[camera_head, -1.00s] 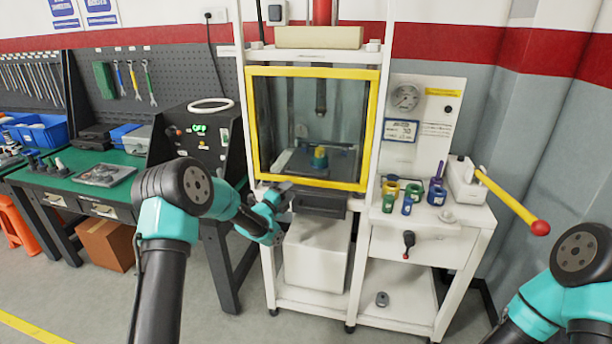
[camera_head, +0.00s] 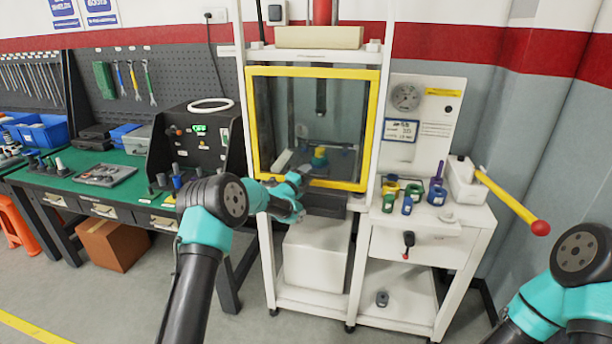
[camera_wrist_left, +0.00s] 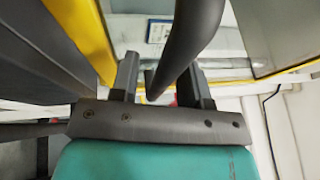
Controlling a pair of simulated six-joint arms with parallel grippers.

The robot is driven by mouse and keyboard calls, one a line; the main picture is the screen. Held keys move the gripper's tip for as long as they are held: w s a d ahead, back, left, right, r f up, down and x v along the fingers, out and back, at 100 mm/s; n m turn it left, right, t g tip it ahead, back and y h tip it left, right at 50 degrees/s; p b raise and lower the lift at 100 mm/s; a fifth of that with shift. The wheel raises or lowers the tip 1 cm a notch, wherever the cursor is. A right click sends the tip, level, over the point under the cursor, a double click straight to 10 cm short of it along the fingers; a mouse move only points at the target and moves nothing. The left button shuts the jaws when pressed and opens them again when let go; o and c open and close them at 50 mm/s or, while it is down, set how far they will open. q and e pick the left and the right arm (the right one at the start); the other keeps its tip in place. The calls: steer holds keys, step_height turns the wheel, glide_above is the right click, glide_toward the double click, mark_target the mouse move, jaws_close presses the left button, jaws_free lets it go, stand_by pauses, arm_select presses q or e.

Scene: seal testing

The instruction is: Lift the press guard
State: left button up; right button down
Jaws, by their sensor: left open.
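The press guard is a clear panel in a yellow frame (camera_head: 373,130) on the front of the white press, and it is down. A yellow-topped part (camera_head: 319,157) shows behind the panel. The yellow frame (camera_wrist_left: 82,30) also shows there. My right gripper is out of view; only part of that arm shows at right.
A dark block (camera_head: 325,204) sits below the guard. Small coloured parts (camera_head: 412,192) stand on the white side table. A lever with a yellow handle and red knob (camera_head: 541,228) juts out at right. A black control box (camera_head: 195,140) stands left of the press.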

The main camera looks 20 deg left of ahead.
arm_select(q)
jaws_close()
stand_by(0.3)
steer(key=shift+r, duration=0.1)
glide_toward(314, 98)
steer(key=x, duration=0.5)
steer(key=shift+d+r, duration=0.1)
steer(key=shift+r, duration=0.05)
jaws_free()
steer(key=shift+s, duration=0.1)
